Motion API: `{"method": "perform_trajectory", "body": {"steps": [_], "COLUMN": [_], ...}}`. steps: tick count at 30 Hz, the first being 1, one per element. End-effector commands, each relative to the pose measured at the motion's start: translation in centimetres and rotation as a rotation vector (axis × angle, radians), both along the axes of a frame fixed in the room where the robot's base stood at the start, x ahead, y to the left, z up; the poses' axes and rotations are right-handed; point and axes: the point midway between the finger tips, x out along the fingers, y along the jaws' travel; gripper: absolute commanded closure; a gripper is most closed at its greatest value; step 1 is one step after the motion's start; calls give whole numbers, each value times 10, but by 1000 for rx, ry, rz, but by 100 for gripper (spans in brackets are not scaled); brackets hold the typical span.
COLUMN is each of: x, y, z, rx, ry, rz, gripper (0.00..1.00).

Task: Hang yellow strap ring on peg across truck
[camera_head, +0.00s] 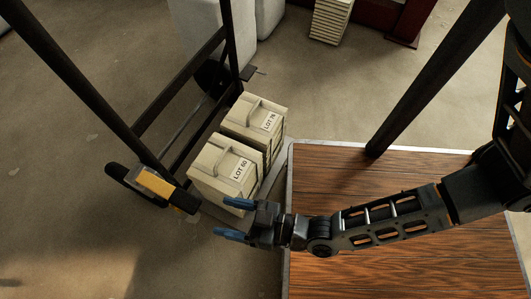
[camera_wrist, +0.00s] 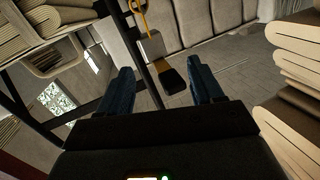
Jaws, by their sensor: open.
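In the head view a yellow strap piece (camera_head: 158,185) lies across a dark rounded part at the truck's near left post. In the wrist view a yellow ring (camera_wrist: 139,16) hangs at the top, with a grey plate and dark end below it, between and beyond my fingers. My gripper (camera_head: 223,217) is open and empty, its blue fingers right of the strap piece and apart from it; it also shows in the wrist view (camera_wrist: 159,68). The truck (camera_head: 180,95) has a black frame. A short dark piece (camera_head: 253,72) juts from its far post; I cannot tell if it is the peg.
Two beige cases, LOT 50 (camera_head: 225,172) and LOT 76 (camera_head: 255,122), stand on the truck, close beyond my gripper. A wooden surface (camera_head: 345,178) lies under my arm. Pale wrapped blocks (camera_head: 205,30) stand at the back. Open floor lies at the left.

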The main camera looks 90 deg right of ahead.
Motion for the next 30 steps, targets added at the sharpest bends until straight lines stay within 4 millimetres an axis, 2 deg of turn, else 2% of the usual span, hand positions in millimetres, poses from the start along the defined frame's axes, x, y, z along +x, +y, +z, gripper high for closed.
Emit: {"method": "perform_trajectory", "body": {"steps": [1, 6, 12, 15, 18, 26, 30], "x": [-16, -51, -80, -86, -89, -90, -90], "y": [-3, -15, -32, -38, -42, -43, -43], "z": [21, 89, 169, 198, 216, 245, 275], "rx": [-1, -23, -81, -109, -128, -136, -136], "ry": [13, 68, 153, 187, 208, 219, 218], "rz": [21, 91, 146, 158, 164, 167, 167], "gripper": [34, 34, 34, 34, 34, 34, 34]}}
